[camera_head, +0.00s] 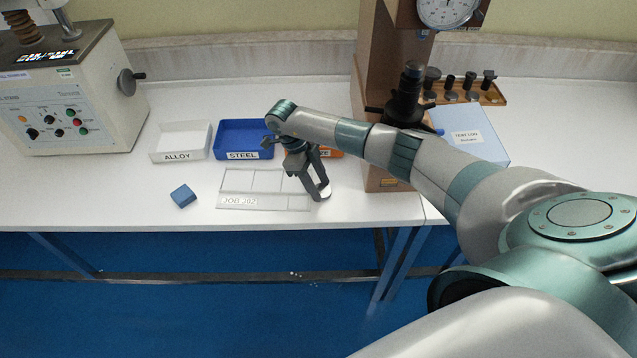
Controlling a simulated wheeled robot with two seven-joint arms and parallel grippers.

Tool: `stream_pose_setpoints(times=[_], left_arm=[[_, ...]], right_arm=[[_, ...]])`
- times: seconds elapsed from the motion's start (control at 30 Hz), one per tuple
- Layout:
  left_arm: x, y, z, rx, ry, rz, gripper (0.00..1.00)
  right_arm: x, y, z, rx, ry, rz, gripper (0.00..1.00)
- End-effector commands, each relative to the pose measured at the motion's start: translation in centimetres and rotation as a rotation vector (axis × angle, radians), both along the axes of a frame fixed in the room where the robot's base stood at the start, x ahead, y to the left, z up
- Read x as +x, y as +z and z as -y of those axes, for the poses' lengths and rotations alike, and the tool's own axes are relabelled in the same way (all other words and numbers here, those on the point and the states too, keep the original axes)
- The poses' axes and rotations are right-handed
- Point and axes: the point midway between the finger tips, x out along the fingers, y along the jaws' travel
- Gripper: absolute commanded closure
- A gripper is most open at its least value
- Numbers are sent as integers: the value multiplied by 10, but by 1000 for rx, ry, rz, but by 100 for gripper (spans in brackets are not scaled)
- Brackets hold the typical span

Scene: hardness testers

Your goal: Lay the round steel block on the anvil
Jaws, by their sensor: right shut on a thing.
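My right gripper (319,191) is shut on the round steel block (325,193), a small pale disc at its fingertips. It holds the block over the table at the right end of the clear job tray marked JOB 302 (265,202). I cannot tell whether the block touches the table. The anvil (404,100) is the dark upright screw post of the brown hardness tester (371,70), behind and right of the gripper. My forearm passes in front of part of the tester. My left gripper is not in view.
A white ALLOY bin (181,156), a blue STEEL bin (243,154) and a partly hidden orange bin (334,154) stand behind the tray. A blue block (183,195) lies left. A wooden rack (491,96) and a light-blue box (478,137) stand right of the tester.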

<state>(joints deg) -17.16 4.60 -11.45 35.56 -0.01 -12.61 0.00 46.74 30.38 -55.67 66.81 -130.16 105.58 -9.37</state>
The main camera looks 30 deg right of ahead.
Motion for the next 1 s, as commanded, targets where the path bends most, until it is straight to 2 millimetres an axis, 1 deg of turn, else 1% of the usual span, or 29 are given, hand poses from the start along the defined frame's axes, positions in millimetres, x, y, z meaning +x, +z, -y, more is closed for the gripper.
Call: stream_pose_setpoints(times=[0.2, 0.23, 0.3, 0.6, 0.77, 0.8, 0.87, 1.0], left_arm=[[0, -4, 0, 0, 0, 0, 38], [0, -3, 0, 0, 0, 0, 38], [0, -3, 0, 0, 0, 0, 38], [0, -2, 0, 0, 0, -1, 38], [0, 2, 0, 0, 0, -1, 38], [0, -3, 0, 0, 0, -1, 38], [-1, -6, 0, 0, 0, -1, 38], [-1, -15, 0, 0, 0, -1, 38]], right_arm=[[0, -3, 0, -1, -1, 1, 88], [0, -3, 0, -1, -1, 1, 52], [0, -2, 0, 0, -1, 0, 38], [0, -2, 0, 0, 0, 0, 38], [0, 2, 0, 0, 0, 0, 38], [2, 3, -1, 0, 0, 2, 38], [4, 7, -2, 0, 1, 3, 38], [10, 24, -6, 0, 2, 4, 38]])
